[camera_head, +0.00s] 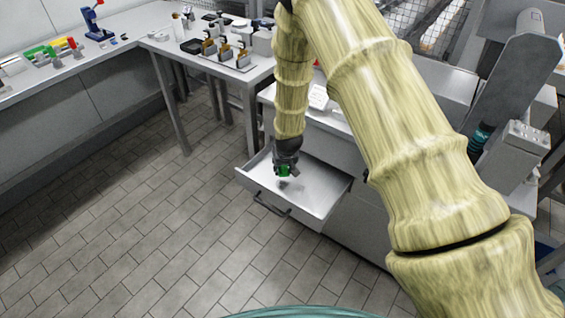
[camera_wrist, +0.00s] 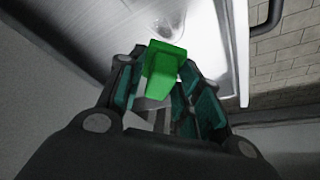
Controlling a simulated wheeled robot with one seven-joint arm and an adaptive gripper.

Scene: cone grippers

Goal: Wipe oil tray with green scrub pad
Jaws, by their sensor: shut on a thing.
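The green scrub pad (camera_wrist: 163,65) is held between the fingers of my gripper (camera_wrist: 160,85) in the wrist view. In the head view my gripper (camera_head: 284,168) hangs fingers-down over the oil tray (camera_head: 318,192), an open drawer-like metal tray with a handle. The green pad (camera_head: 283,171) shows small at the fingertips there. A greyish smear (camera_wrist: 168,25) lies on the tray floor (camera_wrist: 205,50) just beyond the pad in the wrist view. I cannot tell whether the pad touches the tray floor.
The tray's handle (camera_head: 270,204) faces the open tiled floor (camera_head: 160,230). The cabinet (camera_head: 352,222) stands behind and right of the tray. A workbench (camera_head: 150,22) with tools and small fixtures runs along the back left. The floor left of the tray is clear.

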